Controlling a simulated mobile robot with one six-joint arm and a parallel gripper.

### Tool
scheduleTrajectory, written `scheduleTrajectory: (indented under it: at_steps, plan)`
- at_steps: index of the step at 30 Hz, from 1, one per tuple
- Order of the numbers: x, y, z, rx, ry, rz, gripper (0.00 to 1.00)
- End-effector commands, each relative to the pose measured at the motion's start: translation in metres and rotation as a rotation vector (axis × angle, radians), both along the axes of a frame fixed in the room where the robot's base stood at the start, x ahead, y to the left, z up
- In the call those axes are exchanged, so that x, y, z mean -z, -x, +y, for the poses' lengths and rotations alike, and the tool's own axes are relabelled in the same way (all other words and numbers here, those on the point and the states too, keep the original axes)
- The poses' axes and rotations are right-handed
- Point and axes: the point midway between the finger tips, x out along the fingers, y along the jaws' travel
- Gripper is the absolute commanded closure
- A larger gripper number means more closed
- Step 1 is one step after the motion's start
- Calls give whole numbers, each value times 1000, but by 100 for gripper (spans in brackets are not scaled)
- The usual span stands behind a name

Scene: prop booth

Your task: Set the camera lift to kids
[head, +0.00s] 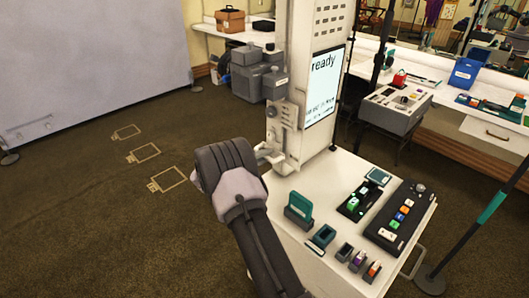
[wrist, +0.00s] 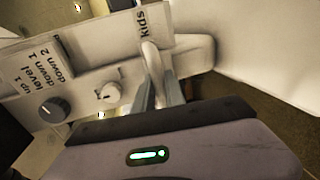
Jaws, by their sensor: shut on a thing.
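The camera lift is a pale column (head: 308,140) with a screen (head: 324,85) reading "ready". In the wrist view, its label plate (wrist: 85,72) shows "up 1 level", "down 1", "down 2" and, at the right end, "kids". A pale lever (wrist: 149,58) stands beside the "kids" word. My gripper (wrist: 161,92) is shut on this lever, one finger on each side. In the head view my gripper (head: 262,158) is at the column's left side, largely hidden behind my own wrist. The lever's base is partly hidden by the fingers.
A dark knob (wrist: 53,110) and a small pale knob (wrist: 110,92) sit on the plate. Below the column, a white counter (head: 290,235) holds a dark button panel (head: 400,215) and several small stands. Open carpet (head: 90,230) lies left, with several taped outlines.

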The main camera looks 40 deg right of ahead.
Motion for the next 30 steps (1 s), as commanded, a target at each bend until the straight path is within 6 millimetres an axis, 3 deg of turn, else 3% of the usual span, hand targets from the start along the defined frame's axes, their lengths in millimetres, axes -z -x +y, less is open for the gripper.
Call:
scheduleTrajectory:
  at_steps: [2,11,12,15,25,30]
  plan:
    - [13,0,0,0,1,-1,100]
    - [13,1,1,0,-2,3,100]
    - [13,1,1,0,-2,3,77]
    - [12,0,0,1,-1,2,63]
    - [8,-1,4,-2,1,-1,63]
    - [-2,1,37,-4,2,0,63]
